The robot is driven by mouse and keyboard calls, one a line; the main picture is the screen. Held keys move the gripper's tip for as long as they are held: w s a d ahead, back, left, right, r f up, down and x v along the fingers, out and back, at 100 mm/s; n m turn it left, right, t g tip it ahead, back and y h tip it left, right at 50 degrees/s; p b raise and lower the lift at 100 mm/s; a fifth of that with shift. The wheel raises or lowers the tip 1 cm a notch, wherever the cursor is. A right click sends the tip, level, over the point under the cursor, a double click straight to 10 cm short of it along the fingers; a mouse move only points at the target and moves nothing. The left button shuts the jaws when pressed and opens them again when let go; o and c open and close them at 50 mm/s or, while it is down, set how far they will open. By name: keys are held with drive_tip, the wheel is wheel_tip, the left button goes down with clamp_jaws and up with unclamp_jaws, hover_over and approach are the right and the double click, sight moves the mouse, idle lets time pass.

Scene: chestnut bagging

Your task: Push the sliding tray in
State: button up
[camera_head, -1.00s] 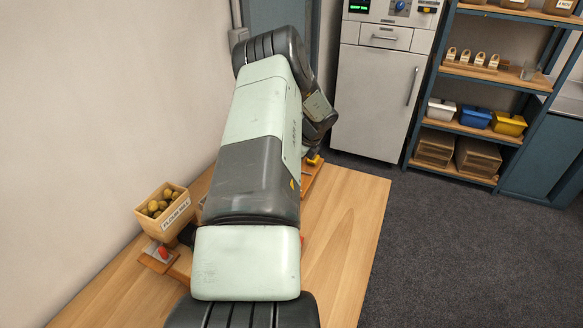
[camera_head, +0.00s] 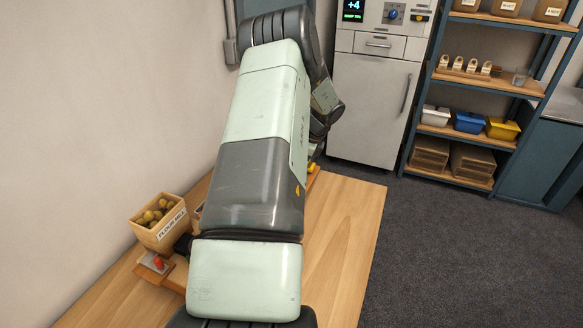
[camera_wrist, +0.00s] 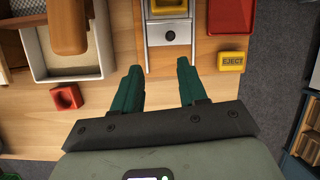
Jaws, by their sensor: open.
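In the wrist view, my gripper (camera_wrist: 159,67) is open and empty, with its two dark green fingers well apart. In the head view my arm hides the tray and my gripper.
A cream open box (camera_wrist: 88,70) and a red block (camera_wrist: 66,97) lie left of my fingers. The table's right side is clear. A shelf (camera_head: 462,130) stands behind.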

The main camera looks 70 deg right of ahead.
drive_tip(key=w+f+n, duration=0.1)
drive_tip(key=f+n, duration=0.1)
drive_tip(key=n, duration=0.9)
drive_tip(key=w+d+f+n, duration=0.1)
drive_tip(key=w+f+n, duration=0.1)
drive_tip(key=n, duration=0.9)
drive_tip(key=w+f+n, duration=0.1)
drive_tip(key=f+n, duration=0.3)
drive_tip(key=n, duration=0.6)
drive_tip(key=shift+w+d+f+n+h, duration=0.2)
drive_tip(key=shift+d+n+h, duration=0.1)
drive_tip(key=shift+d+n, duration=0.1)
clamp_jaws()
